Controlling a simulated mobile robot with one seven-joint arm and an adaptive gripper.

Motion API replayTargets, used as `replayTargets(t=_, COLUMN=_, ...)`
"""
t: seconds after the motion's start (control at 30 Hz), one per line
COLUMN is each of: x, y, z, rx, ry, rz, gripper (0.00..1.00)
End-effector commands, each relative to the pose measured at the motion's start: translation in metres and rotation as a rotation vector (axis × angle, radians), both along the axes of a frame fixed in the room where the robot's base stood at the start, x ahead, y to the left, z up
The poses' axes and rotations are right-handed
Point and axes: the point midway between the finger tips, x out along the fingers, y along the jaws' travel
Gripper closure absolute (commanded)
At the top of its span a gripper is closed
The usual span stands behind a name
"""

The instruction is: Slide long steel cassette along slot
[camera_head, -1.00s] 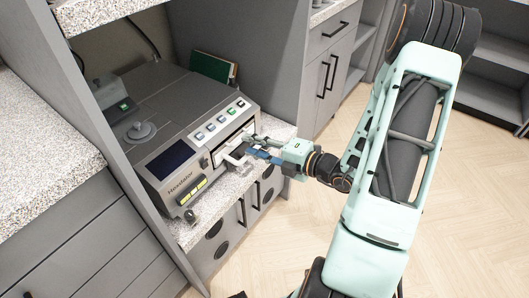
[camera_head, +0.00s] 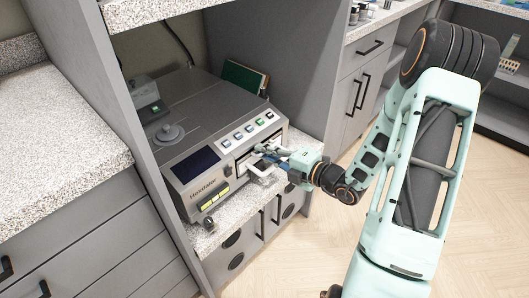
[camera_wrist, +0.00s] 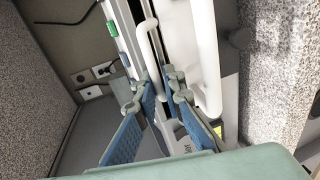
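The steel cassette (camera_head: 258,164) sits in the front slot of the grey benchtop autoclave (camera_head: 205,120). Its pale front and handle project from the slot. My gripper (camera_head: 266,152) is at the slot mouth, coming in from the right, and partly covers the cassette. In the wrist view a pale looped handle (camera_wrist: 147,40) runs down towards the two blue-padded fingers of my gripper (camera_wrist: 154,88). The fingers stand apart, with a gap between them and the handle's lower end near it. I cannot tell whether they touch it. The cassette's rear is hidden inside the autoclave.
The autoclave stands in a bay between grey side walls, with a speckled shelf edge (camera_head: 223,215) in front. A speckled counter (camera_head: 55,140) is at left. A green board (camera_head: 243,77) stands behind the machine. Open floor (camera_head: 290,262) lies in front.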

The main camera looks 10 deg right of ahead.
Motion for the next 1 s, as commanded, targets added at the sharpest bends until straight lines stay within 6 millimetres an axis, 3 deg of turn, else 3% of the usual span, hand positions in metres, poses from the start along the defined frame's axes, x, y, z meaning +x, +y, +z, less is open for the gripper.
replayTargets(t=0.57, x=-0.002, y=0.002, z=0.0, rx=0.002, ry=0.001, rz=0.006, gripper=1.0)
replayTargets(t=1.0, x=-0.026, y=-0.017, z=0.001, rx=0.002, ry=0.003, rz=0.001, gripper=1.0)
